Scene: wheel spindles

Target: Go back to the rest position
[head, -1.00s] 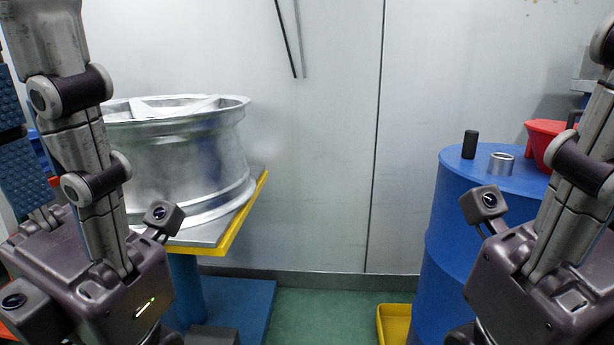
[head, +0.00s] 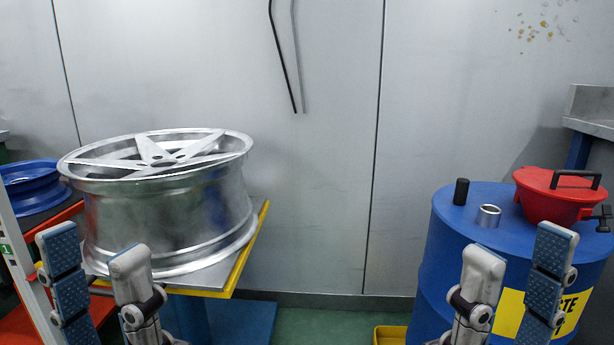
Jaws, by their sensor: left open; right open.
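My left gripper (head: 98,258) points upward at the lower left of the head view. Its blue-padded finger and its grey finger stand well apart, with nothing between them. It overlaps the front left of the wheel stand in the picture. My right gripper (head: 519,250) points upward at the lower right, in front of the blue drum. Its grey finger and blue-padded finger are also apart and empty. The bodies of both grippers and most of my arms are below the picture edge.
A silver wheel rim (head: 160,215) lies on a yellow-edged stand (head: 248,252). The blue drum (head: 445,235) carries a black cylinder (head: 461,191), a metal ring (head: 488,216) and a red funnel (head: 555,197). A blue rim (head: 32,185) sits on a rack at left. The middle is clear.

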